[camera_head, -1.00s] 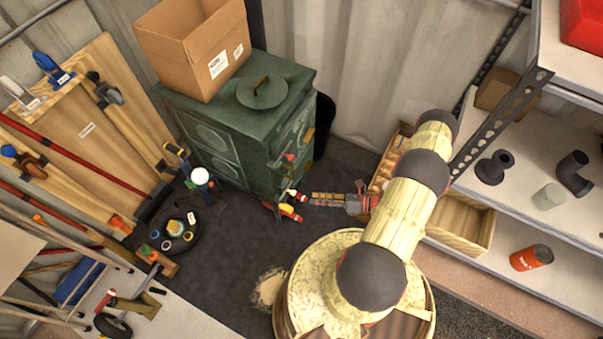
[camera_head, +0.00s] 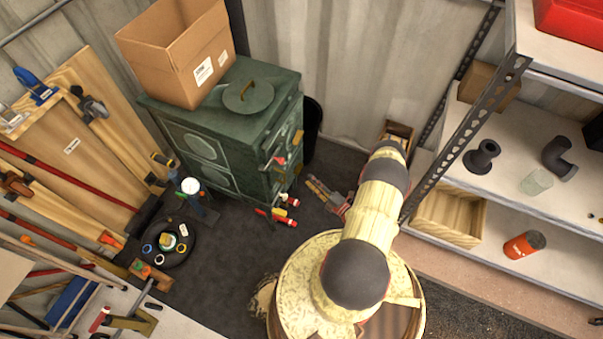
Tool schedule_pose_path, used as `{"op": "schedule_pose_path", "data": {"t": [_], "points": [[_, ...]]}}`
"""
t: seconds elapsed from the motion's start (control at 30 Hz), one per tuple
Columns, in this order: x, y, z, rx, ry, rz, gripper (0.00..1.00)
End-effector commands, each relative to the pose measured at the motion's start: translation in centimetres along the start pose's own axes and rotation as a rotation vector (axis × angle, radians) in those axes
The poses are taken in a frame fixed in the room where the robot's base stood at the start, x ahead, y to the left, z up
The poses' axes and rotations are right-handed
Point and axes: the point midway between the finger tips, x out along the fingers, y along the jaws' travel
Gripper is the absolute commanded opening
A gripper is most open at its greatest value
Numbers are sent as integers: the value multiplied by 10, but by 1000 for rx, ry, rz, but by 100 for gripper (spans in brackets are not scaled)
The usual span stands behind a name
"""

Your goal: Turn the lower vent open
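The green stove (camera_head: 215,150) stands against the back wall, with its front facing right and seen at a steep slant. A red-tipped handle (camera_head: 281,160) and a brass-coloured latch (camera_head: 298,137) show on that front. Low by its foot are small red, white and yellow pieces (camera_head: 276,215); I cannot tell whether they belong to the stove. The lower vent cannot be made out clearly. My gripper (camera_head: 311,183) is small in view, just right of the stove's lower front and apparently apart from it. Its finger opening is too small to judge.
A cardboard box (camera_head: 185,60) and a round lid (camera_head: 248,93) are on the stove top. A shelf unit (camera_head: 480,190) with a wooden crate (camera_head: 445,215) stands at right. A black tray (camera_head: 182,250) with small items lies left. Dark floor in front is mostly clear.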

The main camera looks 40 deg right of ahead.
Motion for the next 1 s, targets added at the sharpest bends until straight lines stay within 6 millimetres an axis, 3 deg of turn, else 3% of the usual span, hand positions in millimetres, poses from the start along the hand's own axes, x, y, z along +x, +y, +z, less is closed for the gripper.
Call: {"op": "schedule_pose_path", "data": {"t": [0.43,0.83,1.0], "points": [[61,-1,-2,-5,5,0,26],[69,0,-2,-4,3,0,26],[69,0,-2,-4,3,0,16]]}}
